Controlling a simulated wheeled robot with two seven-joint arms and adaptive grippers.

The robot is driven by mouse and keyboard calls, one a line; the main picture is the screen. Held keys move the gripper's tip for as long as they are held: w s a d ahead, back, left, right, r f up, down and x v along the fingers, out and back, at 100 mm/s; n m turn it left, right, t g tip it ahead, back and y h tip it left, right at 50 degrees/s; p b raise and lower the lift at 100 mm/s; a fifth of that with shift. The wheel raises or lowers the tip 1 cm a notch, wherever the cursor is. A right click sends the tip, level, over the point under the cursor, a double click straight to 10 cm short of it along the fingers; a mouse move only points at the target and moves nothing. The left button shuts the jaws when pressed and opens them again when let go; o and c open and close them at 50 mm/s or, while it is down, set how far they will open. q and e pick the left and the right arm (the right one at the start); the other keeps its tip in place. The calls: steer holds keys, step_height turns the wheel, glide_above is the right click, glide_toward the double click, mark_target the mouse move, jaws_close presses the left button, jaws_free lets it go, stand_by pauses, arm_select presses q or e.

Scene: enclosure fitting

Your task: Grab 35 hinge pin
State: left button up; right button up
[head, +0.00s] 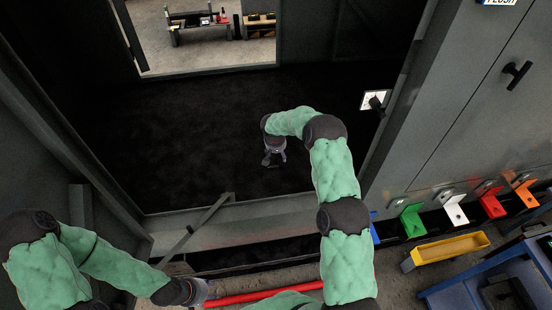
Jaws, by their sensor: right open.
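I cannot make out a hinge pin or a number 35 in the head view. My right gripper (272,160) is open, over the dark floor (180,130) inside the enclosure, and points down. No object shows between its fingers, though they are small and dark here. My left gripper (208,293) is low at the bottom edge, beside the left end of a red bar (265,296). Its fingers are too unclear to tell whether they touch the bar.
A grey door with a black handle (516,74) stands at right. Green (412,220), white (455,210), red (491,203) and orange (525,194) brackets line its foot. A yellow tray (450,249) and blue cart (470,287) are nearby. A diagonal brace (208,213) crosses the sill.

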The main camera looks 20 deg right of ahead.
glide_above(282, 162)
steer(key=s+a, duration=0.2)
steer(key=x, duration=0.2)
steer(key=a+x, duration=0.1)
steer(key=x, duration=0.1)
steer(key=shift+s+d+f+b, duration=0.2)
steer(key=shift+f+b, duration=0.1)
steer(key=shift+b, duration=0.1)
steer(key=shift+b+x, duration=0.8)
steer(key=shift+x, duration=2)
steer(key=shift+w+d, duration=0.1)
steer(key=shift+r, duration=0.1)
steer(key=c, duration=1.2)
